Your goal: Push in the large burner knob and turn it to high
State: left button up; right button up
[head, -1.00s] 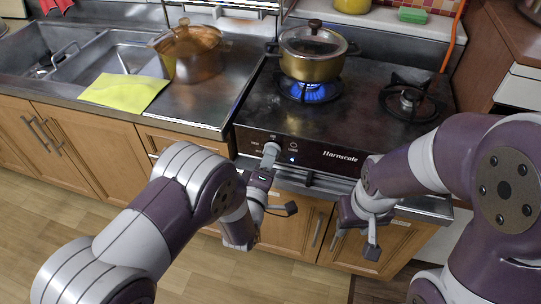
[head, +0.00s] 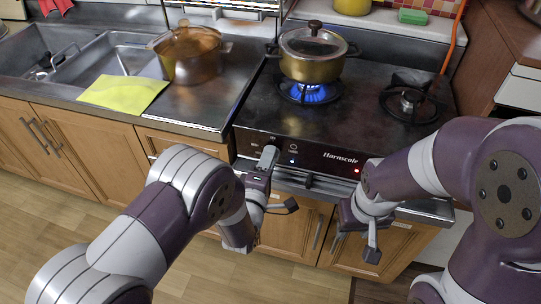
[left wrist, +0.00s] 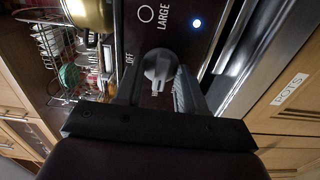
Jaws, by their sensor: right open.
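The large burner knob (left wrist: 160,66) is grey and sits on the dark stove front panel (left wrist: 118,25), beside the "LARGE" label, with "OFF" printed near it. In the left wrist view it lies between the two fingers of my left gripper (left wrist: 160,88), one finger on each side. I cannot tell whether the fingers press on it. My right gripper (head: 357,232) is open and empty, low in front of the stove, clear of the panel.
A blue flame (head: 308,92) burns under a lidded brass pot (head: 313,58) on the left burner. The right burner (head: 408,102) is bare. A copper pot (head: 190,55) and a yellow cloth (head: 123,91) are on the steel counter. An oven handle bar (head: 310,182) runs below the panel.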

pick_arm(q)
jog(key=p+v, duration=0.1)
jog(key=v, duration=0.6)
jog(key=shift+w, duration=0.1)
